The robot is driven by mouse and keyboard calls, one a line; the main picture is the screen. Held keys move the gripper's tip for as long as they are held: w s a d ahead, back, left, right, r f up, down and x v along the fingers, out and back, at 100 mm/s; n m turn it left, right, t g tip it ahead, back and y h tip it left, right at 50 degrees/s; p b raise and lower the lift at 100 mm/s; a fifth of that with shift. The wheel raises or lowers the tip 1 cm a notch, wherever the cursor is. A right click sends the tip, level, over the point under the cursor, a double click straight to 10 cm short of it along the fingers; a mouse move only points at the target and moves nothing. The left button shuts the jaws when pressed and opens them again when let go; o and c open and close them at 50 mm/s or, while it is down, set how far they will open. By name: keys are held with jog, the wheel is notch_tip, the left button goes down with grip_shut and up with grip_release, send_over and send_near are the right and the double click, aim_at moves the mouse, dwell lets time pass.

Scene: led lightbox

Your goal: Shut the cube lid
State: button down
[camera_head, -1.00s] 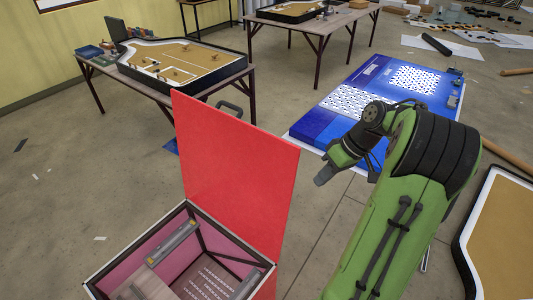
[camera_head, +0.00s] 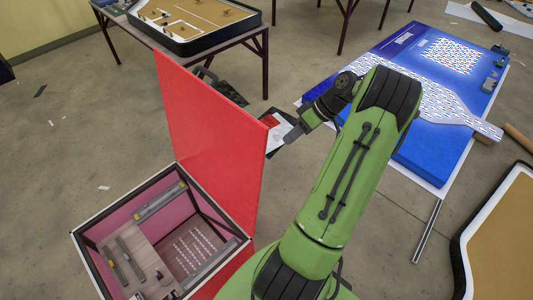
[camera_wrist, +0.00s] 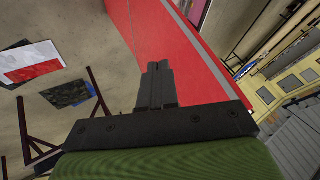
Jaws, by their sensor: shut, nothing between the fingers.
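The cube is an open box (camera_head: 92,258) with a pink interior at the lower left of the head view. Its red lid (camera_head: 207,135) stands upright on the box's far right side. The lid also fills the upper middle of the wrist view (camera_wrist: 165,45). My gripper (camera_head: 290,138) is just right of the lid's right edge in the head view, at about mid height of the panel. In the wrist view my gripper's fingers (camera_wrist: 157,72) are shut and empty, pointing along the red panel. I cannot tell whether they touch it.
A blue patterned board (camera_head: 430,150) lies on the floor at right. A table (camera_head: 265,65) with a brown game board stands behind the lid. Flat sheets (camera_head: 277,128) lie on the floor behind my gripper. A tan-topped board (camera_head: 505,245) is at the lower right.

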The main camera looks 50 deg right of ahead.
jog(key=w+a+f, duration=0.3)
jog(key=a+f, duration=0.2)
jog(key=a, duration=0.2)
jog(key=shift+w+d, duration=0.1)
